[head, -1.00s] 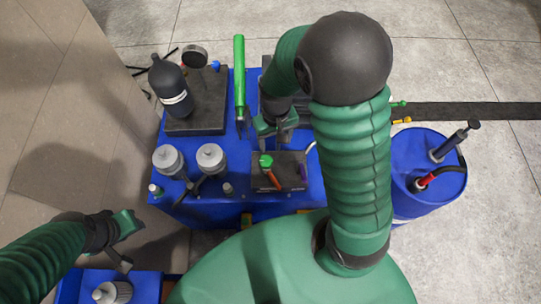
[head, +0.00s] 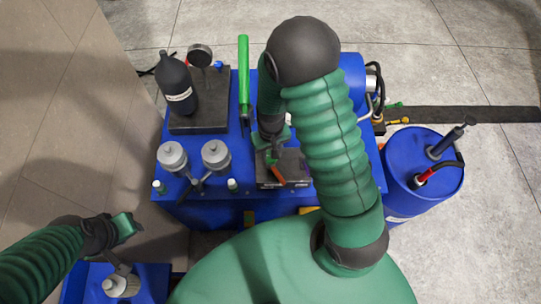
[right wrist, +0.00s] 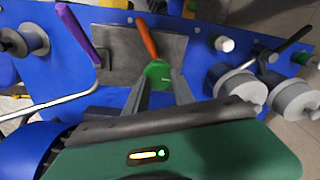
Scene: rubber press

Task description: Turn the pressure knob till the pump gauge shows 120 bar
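The pump gauge (head: 200,55) stands on the dark plate at the back left of the blue unit; its reading is too small to tell. A green knob (right wrist: 158,73) with an orange handle behind it sits at the dark panel; I cannot tell whether it is the pressure knob. My right gripper (right wrist: 160,82) has its two grey fingers apart, one on each side of the green knob's near edge. Contact cannot be made out. In the head view the arm partly hides this gripper (head: 270,150). My left gripper (head: 128,226) hangs at lower left, away from the unit; its fingers are unclear.
A purple lever (right wrist: 78,34) stands beside the orange handle (right wrist: 146,37). Two grey capped cylinders (head: 172,156) stand at the unit's front left, a black bottle (head: 173,85) behind them. A long green lever (head: 243,70) rises nearby. A blue drum (head: 408,165) stands at right.

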